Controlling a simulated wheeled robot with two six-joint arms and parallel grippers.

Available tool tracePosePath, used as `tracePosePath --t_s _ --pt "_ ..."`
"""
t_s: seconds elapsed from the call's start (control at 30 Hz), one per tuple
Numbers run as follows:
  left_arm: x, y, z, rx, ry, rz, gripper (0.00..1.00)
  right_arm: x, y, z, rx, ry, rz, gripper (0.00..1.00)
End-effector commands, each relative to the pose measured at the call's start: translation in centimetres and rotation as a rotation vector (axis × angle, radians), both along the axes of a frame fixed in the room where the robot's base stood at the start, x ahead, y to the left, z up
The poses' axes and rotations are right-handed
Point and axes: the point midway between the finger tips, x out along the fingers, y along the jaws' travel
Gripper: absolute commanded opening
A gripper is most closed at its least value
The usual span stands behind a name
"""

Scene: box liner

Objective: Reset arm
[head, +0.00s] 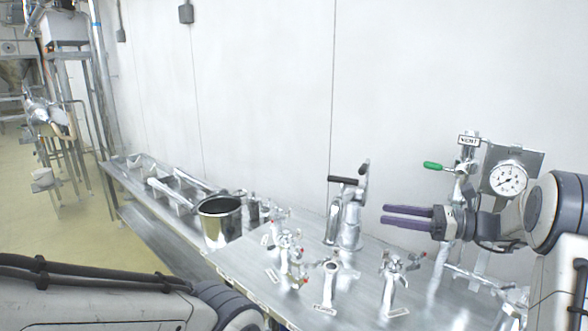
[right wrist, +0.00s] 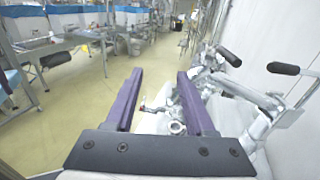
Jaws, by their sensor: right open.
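My right gripper (head: 386,214) reaches in from the right of the head view, held level above the metal table. Its two purple fingers are apart with nothing between them. In the right wrist view the right gripper (right wrist: 160,82) also shows open and empty, with metal fittings below and to the right of its fingers. My left arm crosses the lower left of the head view; its gripper is out of the frame.
A metal table (head: 240,276) along the white wall bears several valve fittings, a tall clamp fitting (head: 350,225) and a steel pot (head: 220,221). A pressure gauge (head: 508,179) and green-handled valve (head: 433,166) stand by the right gripper. Open floor (head: 70,222) lies left.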

Motion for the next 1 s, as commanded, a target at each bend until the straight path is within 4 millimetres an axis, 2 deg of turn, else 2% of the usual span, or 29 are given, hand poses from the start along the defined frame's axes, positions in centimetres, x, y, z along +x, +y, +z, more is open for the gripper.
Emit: tracePosePath --t_s 0.03,0.23,0.33,0.47,0.57,0.67,0.73,0.8,0.9,1.0 --pt "0.0 0.0 0.0 0.001 0.001 0.0 0.39 -0.1 1.3 -0.3 -0.016 0.003 0.024 0.55" --pt "0.0 0.0 0.0 0.0 0.0 0.0 0.39 -1.3 5.6 -1.0 -0.107 -0.01 0.112 0.55" --pt "0.0 0.0 -0.1 0.001 0.001 0.0 0.39 -2.6 8.1 -1.6 -0.173 -0.023 0.173 0.55" --pt "0.0 0.0 -0.1 0.001 0.001 0.0 0.39 -5.1 11.8 -2.5 -0.284 -0.057 0.281 0.55" --pt "0.0 0.0 0.0 0.001 0.001 0.0 0.39 -8.0 15.0 -3.6 -0.395 -0.106 0.397 0.55" --pt "0.0 0.0 -0.1 0.001 0.001 0.0 0.39 -12.6 18.6 -5.2 -0.549 -0.198 0.569 0.55" --pt "0.0 0.0 0.0 0.001 0.001 0.0 0.39 -17.1 20.8 -6.6 -0.686 -0.316 0.741 0.55" --pt "0.0 0.0 -0.1 0.001 0.001 0.0 0.39 -22.0 21.9 -8.2 -0.826 -0.477 0.94 0.55" --pt "0.0 0.0 -0.1 0.001 0.001 0.0 0.39 -27.7 21.6 -10.3 -0.988 -0.749 1.221 0.55" --pt "0.0 0.0 -0.1 0.001 0.001 0.0 0.39 -31.4 20.3 -11.8 -1.094 -1.042 1.47 0.55"
